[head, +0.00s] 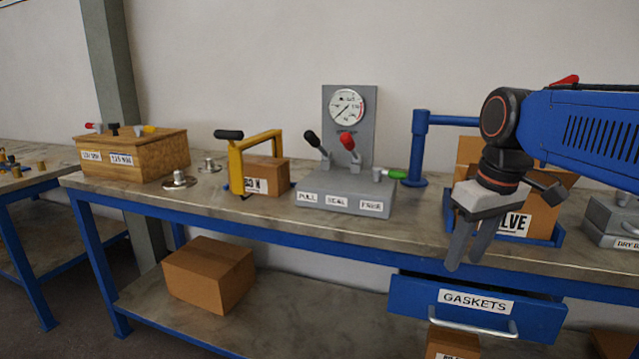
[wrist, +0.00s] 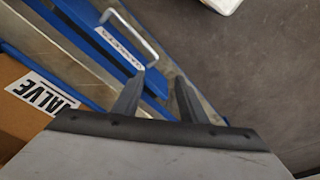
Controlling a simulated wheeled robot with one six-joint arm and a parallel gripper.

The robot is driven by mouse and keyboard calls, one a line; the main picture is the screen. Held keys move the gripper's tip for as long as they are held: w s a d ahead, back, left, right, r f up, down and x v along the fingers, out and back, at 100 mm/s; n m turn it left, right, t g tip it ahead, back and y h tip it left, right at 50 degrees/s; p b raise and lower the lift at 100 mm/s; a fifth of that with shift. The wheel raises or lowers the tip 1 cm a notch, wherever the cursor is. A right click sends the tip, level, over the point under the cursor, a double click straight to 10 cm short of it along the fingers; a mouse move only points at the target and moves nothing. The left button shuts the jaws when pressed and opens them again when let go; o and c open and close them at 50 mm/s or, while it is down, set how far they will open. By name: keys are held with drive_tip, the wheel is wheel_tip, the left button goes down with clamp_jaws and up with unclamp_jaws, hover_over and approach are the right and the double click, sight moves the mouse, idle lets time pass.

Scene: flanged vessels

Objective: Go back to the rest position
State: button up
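My gripper (head: 466,252) hangs with its fingers pointing down in front of the bench's front edge, above the drawer marked GASKETS (head: 478,303). In the wrist view the two fingers of my gripper (wrist: 159,80) stand apart with nothing between them. The drawer front also shows in the wrist view (wrist: 118,48), with its metal handle beyond the fingertips. My arm reaches in from the right in the head view.
The bench (head: 250,205) carries a wooden box (head: 135,158), a yellow frame (head: 236,165), a lever panel with gauge (head: 345,200), a blue post (head: 418,150) and a VALVE carton (head: 540,218). A carton (head: 210,275) sits on the lower shelf.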

drive_tip(key=s+d+f+m+t, duration=0.2)
drive_tip(key=s+f+m+t, duration=0.1)
drive_tip(key=s+f, duration=0.9)
wheel_tip(320, 180, down, 4)
drive_tip(key=shift+s+m+h, duration=0.2)
drive_tip(key=shift+m+h, duration=0.2)
drive_tip(key=shift+m, duration=0.2)
